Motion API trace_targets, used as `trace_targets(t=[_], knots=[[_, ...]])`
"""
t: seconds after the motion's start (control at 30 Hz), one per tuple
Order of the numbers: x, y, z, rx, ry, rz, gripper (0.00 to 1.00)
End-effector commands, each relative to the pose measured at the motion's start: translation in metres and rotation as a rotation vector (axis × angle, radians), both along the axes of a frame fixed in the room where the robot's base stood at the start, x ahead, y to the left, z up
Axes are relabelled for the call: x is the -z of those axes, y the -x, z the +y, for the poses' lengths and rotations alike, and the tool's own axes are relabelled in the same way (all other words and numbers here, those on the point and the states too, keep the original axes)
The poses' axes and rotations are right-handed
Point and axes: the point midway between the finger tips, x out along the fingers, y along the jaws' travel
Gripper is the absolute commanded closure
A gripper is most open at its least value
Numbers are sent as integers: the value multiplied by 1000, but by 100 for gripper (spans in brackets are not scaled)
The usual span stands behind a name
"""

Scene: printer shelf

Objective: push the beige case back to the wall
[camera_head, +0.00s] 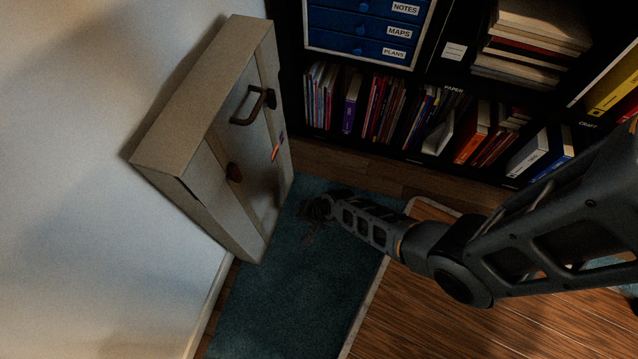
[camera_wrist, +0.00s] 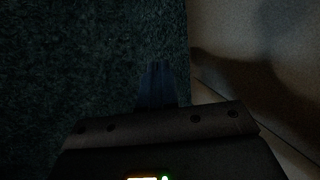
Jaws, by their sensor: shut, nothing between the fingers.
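The beige case (camera_head: 185,115) stands upright in the head view, between the white wall at left and the dark bookshelf. It has a dark handle, brown clasps and a small orange-red mark on its face. Its lower edge is beside the teal rug. How wide the gap to the wall is cannot be told. My gripper (camera_head: 318,208) is low over the rug, to the right of the case's lower part, and appears apart from it. In the wrist view, my gripper (camera_wrist: 163,72) is shut and empty, pointing along the rug, with a pale shadowed surface at right.
The teal rug (camera_head: 275,290) has a pale border and lies on a wooden floor (camera_head: 440,325). The dark bookshelf (camera_head: 410,158) holds books, blue drawers (camera_head: 365,30) and folders behind my arm. The white wall (camera_head: 70,230) closes off the left. The near rug is clear.

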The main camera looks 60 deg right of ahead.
Motion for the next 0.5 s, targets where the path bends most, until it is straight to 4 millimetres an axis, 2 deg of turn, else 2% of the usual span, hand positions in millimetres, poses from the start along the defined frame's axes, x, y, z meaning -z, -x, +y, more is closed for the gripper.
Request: trace_targets(t=[0.5], knots=[[0, 38, -7, 1, 0, 2, 100]])
